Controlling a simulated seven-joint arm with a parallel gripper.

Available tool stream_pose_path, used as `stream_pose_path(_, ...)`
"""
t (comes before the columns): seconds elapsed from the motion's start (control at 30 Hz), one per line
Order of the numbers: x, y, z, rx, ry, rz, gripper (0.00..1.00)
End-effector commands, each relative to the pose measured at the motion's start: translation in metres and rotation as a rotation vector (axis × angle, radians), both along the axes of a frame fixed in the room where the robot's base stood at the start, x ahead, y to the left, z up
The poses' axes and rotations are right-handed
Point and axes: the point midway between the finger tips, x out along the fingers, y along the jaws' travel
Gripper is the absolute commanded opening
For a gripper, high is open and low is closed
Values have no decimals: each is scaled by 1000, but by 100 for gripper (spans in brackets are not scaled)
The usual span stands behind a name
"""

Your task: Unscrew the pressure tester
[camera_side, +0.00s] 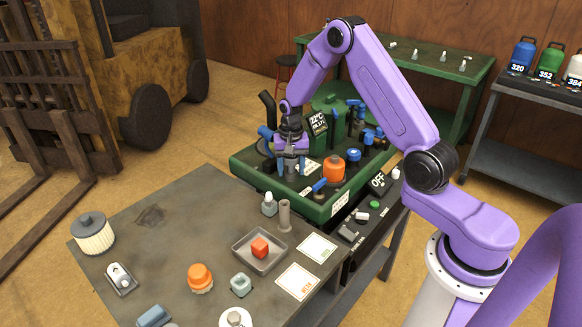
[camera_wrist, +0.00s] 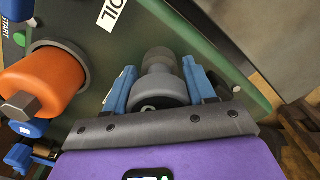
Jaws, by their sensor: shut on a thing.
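My gripper (camera_side: 291,168) points down over the left part of the green machine tray in the side view. In the wrist view its two blue fingers (camera_wrist: 158,68) stand on either side of a grey round fitting (camera_wrist: 160,92), which appears to be the pressure tester, and are shut on it. A narrower grey cylinder (camera_wrist: 158,61) lies in line with the fitting, just beyond it. I cannot tell whether the fitting is still threaded in. In the side view the gripper mostly hides it.
An orange cap (camera_side: 334,169) stands close to the right of my gripper and shows in the wrist view (camera_wrist: 45,80). Blue-topped parts (camera_side: 354,155) and a dark sign (camera_side: 318,122) stand nearby. The grey table (camera_side: 185,225) in front holds several loose parts.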

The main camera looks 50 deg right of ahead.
Motion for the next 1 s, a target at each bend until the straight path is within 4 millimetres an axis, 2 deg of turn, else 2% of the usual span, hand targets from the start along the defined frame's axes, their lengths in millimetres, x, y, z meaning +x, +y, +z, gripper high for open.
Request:
stream_pose_path(0.43,0,0,0,0,0,467,18)
stream_pose_path(0.57,0,0,0,0,0,523,18)
stream_pose_path(0.87,0,0,0,0,0,534,18)
stream_pose_path(1.0,0,0,0,0,0,639,18)
